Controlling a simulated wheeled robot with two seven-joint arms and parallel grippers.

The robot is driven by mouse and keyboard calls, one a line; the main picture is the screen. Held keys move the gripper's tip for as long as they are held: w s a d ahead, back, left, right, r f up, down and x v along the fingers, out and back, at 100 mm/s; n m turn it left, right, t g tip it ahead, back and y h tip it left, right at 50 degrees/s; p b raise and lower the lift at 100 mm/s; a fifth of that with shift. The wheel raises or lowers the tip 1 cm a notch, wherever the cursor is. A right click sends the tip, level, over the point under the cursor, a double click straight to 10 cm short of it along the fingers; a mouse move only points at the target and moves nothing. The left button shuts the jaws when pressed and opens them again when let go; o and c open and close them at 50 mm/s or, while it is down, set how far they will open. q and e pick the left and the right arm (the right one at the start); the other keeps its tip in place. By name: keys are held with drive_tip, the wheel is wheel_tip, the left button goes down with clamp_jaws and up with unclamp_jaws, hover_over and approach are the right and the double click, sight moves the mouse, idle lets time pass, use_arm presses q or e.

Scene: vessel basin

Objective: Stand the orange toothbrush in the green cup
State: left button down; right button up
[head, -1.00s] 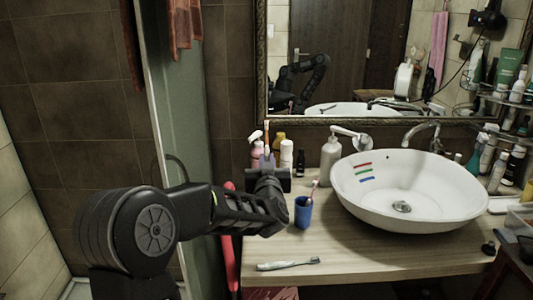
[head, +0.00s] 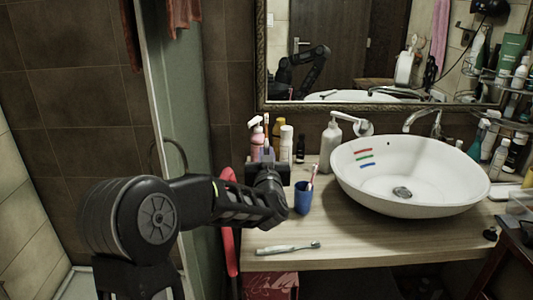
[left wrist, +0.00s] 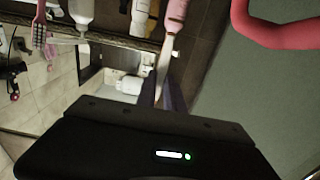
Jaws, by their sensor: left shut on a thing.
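My left gripper (head: 268,160) is at the back left of the counter, left of and behind a blue cup. It is shut on a thin upright toothbrush with an orange top (head: 266,124). In the left wrist view the fingers (left wrist: 163,92) close on a pale, narrow handle (left wrist: 163,62). The blue cup (head: 303,199) stands upright with a pink-and-white toothbrush (head: 312,175) in it. I cannot make out a green cup. My right gripper is not in view.
A white toothbrush (head: 288,248) lies at the counter's front. A pink spray bottle (head: 256,140) and other bottles stand behind the gripper. A white soap dispenser (head: 331,145) and a white basin (head: 410,185) are to the right. The front of the counter (head: 370,245) is mostly clear.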

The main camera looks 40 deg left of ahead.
use_arm(q)
wheel_tip(320, 180, down, 4)
drive_tip(key=shift+r+b, duration=0.25)
drive_tip(key=shift+b, duration=0.8)
wheel_tip(320, 180, down, 6)
drive_tip(key=b, duration=0.5)
drive_tip(key=shift+f+b, duration=0.1)
drive_tip(key=shift+b, duration=0.25)
drive_tip(key=c, duration=1.4)
unclamp_jaws()
drive_tip(key=shift+o, duration=0.2)
wheel_tip(320, 180, up, 10)
drive_tip(key=shift+p, duration=0.85)
